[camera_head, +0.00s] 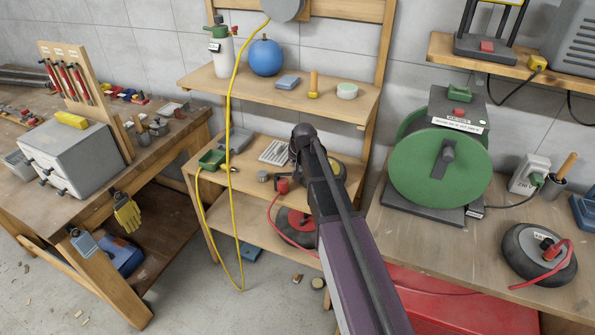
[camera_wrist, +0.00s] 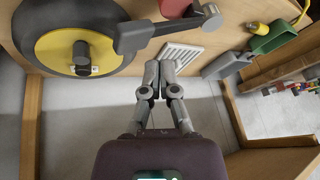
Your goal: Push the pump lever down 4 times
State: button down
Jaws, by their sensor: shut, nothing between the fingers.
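In the wrist view, a grey pump lever (camera_wrist: 165,29) runs from a round pivot at the right to a dark block at its left end. A red body (camera_wrist: 172,6), cut off by the top edge, sits behind it. My gripper (camera_wrist: 159,66) is shut and empty. Its fingertips show just below the lever in the picture, with a small gap between them; I cannot tell the depth. In the head view, my arm covers most of this spot on the middle wooden shelf, and the lever cannot be made out. A red part (camera_head: 283,186) shows left of the arm.
A yellow hose (camera_head: 229,130) hangs in front of the shelves. A green reel (camera_head: 415,175) stands on the right bench.

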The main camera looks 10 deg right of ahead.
aim_at(289, 174)
jog(key=shift+w+a+r+p, duration=0.15)
jog(key=shift+a+r+p, duration=0.1)
jog(key=shift+r+p, duration=0.4)
jog(key=shift+w+a+r+p, duration=0.2)
jog(key=shift+r+p, duration=0.35)
jog(key=shift+r, duration=0.15)
jog(key=shift+w+a+r+p, duration=0.15)
jog(key=shift+a+r+p, duration=0.1)
jog(key=shift+r+p, duration=0.4)
jog(key=s+f+n+g+h, duration=0.1)
jog(key=s+g, duration=0.4)
jog(key=s, duration=2.4)
jog(key=shift+d+f+n, duration=0.35)
jog(key=shift+f+n, duration=0.1)
jog(key=shift+n, duration=0.25)
